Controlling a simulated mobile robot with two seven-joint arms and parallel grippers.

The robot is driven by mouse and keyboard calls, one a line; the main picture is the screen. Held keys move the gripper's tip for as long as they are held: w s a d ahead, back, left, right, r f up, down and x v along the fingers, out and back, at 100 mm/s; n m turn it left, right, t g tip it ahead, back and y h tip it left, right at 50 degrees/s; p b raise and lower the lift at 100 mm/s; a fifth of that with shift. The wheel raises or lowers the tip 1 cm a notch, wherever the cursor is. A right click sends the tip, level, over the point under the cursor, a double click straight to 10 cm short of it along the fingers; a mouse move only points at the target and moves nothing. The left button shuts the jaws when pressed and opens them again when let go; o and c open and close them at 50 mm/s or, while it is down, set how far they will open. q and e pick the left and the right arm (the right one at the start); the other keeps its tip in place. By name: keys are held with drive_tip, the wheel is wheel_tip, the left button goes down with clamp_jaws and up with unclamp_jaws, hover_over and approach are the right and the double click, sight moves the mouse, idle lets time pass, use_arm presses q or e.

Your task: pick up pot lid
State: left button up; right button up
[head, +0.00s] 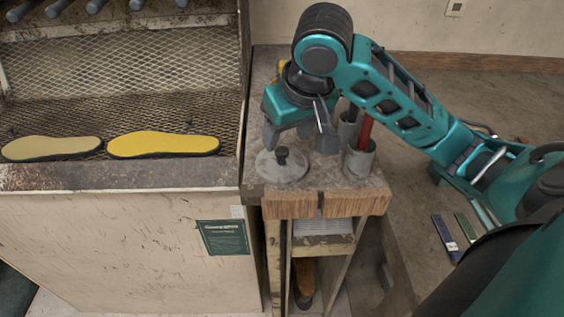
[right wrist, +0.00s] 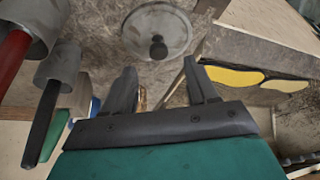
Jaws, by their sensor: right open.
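The pot lid (head: 281,168) is a round grey disc with a dark knob in its middle. It lies flat on the small wooden stand's top, near its left front edge. It also shows in the right wrist view (right wrist: 157,33), at the top middle, with the knob facing the camera. My right gripper (head: 299,143) is open and empty, just above and behind the lid in the head view. In the right wrist view its two fingers (right wrist: 163,80) point toward the lid and are apart from it. My left gripper is out of view.
Grey cups (head: 360,159) with a red-handled tool and a dark-handled tool stand right of the lid. The wooden stand (head: 330,203) is narrow. At left, a mesh-backed machine (head: 120,178) holds a tan sole (head: 50,148) and a yellow sole (head: 163,145).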

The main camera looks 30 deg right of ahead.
sight(282, 148)
drive_tip(key=b+x, duration=0.1)
drive_tip(key=x, duration=0.3)
drive_tip(key=shift+d, duration=0.1)
drive_tip(key=shift+w+f, duration=0.2)
drive_tip(key=shift+f, duration=0.15)
drive_tip(key=c, duration=0.5)
clamp_jaws()
drive_tip(key=shift+r, duration=0.15)
